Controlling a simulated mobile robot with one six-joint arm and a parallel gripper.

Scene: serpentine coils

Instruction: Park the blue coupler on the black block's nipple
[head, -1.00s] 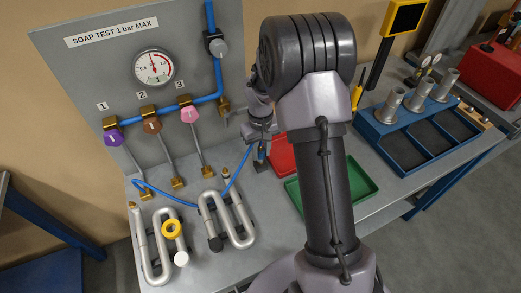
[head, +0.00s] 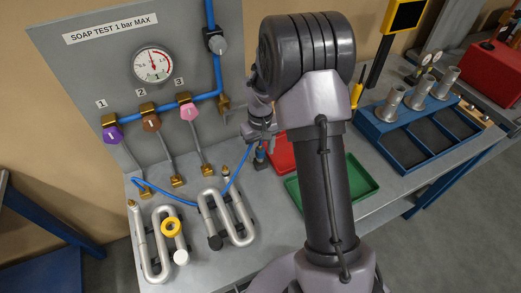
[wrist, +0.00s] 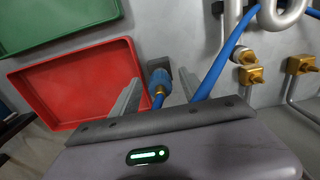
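The blue coupler (wrist: 159,80) stands at the black block (wrist: 163,64), its far end against the block in the wrist view. The nipple is hidden, so I cannot tell how fully it is seated. In the head view the coupler (head: 260,154) shows below my gripper (head: 260,141), over the black block (head: 259,166). My gripper (wrist: 159,77) is open in the wrist view. One finger is on each side of the coupler, with a visible gap to both. The blue hose (wrist: 219,66) runs from the coupler under my gripper and away toward the coils.
A red tray (wrist: 75,82) and a green tray (head: 365,184) lie beside the block. Serpentine coils (head: 155,255) lie at the front left. Brass fittings (wrist: 250,75) stand near the hose. The panel with the gauge (head: 153,66) and coloured valves rises behind.

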